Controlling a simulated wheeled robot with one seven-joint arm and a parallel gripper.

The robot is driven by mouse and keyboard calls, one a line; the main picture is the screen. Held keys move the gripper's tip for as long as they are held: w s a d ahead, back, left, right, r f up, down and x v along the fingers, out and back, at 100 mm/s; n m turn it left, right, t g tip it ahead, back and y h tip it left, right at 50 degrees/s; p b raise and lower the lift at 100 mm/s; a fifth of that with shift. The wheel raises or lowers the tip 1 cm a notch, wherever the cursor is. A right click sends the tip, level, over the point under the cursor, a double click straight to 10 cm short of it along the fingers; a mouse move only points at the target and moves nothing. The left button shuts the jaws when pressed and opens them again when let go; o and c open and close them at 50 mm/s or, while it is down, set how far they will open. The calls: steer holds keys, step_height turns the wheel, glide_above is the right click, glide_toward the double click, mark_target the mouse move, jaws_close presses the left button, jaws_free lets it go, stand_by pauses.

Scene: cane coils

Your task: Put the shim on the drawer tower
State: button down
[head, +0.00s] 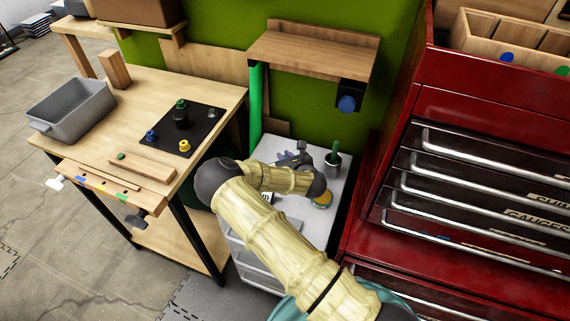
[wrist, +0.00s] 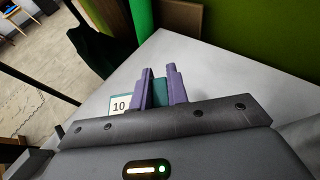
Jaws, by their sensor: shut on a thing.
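The drawer tower (head: 275,146) is a pale grey unit with drawers in its front, standing between the workbench and the red tool chest. Its flat top also fills much of the wrist view (wrist: 215,72). My gripper (head: 292,157) is over that top, near its back. In the wrist view my purple fingers (wrist: 160,82) are shut on a small teal piece, the shim (wrist: 158,92). Most of the shim is hidden by the fingers and gripper body. I cannot tell whether it touches the top. The head view does not show it clearly.
A dark cup with a green stick (head: 333,160) and a yellow-and-blue round item (head: 322,200) are on the tower's right side. A label reading 10 (wrist: 119,105) shows left of my fingers. A wooden shelf (head: 315,50) overhangs behind. The red chest (head: 400,190) closes the right side.

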steer(key=shift+f, duration=1.9)
steer(key=shift+s, duration=0.1)
